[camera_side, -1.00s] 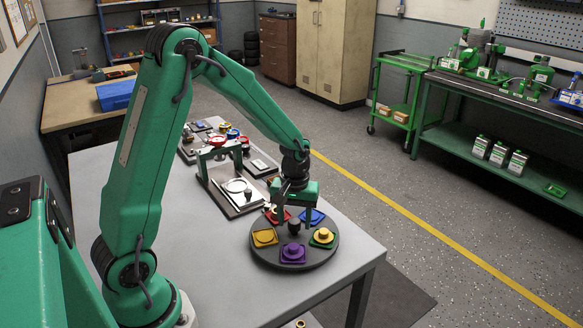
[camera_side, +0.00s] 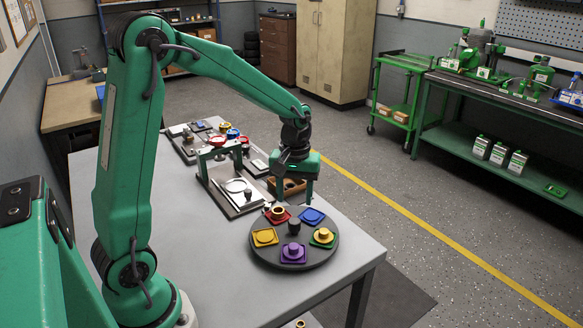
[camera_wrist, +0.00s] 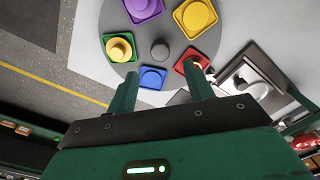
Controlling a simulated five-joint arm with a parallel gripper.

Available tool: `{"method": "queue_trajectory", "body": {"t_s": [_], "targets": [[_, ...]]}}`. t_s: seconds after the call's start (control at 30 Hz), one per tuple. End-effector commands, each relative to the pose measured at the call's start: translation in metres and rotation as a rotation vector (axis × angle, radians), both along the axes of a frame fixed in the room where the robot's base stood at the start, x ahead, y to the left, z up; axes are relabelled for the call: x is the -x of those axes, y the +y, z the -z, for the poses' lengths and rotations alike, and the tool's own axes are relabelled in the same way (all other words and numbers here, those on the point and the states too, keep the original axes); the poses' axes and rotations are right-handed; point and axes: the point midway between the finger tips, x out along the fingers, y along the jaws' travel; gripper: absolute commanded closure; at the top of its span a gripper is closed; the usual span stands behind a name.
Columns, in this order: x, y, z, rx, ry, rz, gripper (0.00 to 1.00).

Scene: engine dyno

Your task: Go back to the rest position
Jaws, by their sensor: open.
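My gripper (camera_side: 292,190) is open and empty in the side view, held above the back edge of a dark round turntable (camera_side: 262,258). Its two fingers (camera_wrist: 160,88) stand apart in the wrist view, with nothing between them. The turntable carries square pads: red (camera_side: 270,220), blue (camera_side: 312,215), green (camera_side: 324,243), purple (camera_side: 285,257) and yellow (camera_side: 265,237). A brass-coloured ring part (camera_side: 278,211) sits on the red pad. A yellow round part (camera_side: 323,234) is on the green pad and a purple one (camera_side: 293,247) on the purple pad. A dark knob (camera_side: 294,227) marks the centre.
Behind and left of the turntable, a fixture with a red-topped bridge (camera_side: 217,141) and a light plate (camera_side: 237,190) stands on the grey table (camera_side: 215,285). A brown tray (camera_side: 291,187) lies behind my gripper. The table's front left is clear.

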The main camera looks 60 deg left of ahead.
Motion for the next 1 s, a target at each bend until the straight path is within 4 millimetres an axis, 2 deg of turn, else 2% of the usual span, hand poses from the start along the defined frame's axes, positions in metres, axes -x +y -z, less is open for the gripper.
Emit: {"method": "queue_trajectory", "body": {"t_s": [0.47, 0.67, 1.0], "targets": [[0.003, -0.002, -0.006, -0.002, -0.012, 0.019, 0.48], [0.015, -0.011, -0.028, -0.011, -0.057, 0.086, 0.48], [0.054, -0.032, -0.075, -0.046, -0.175, 0.281, 0.48]]}}
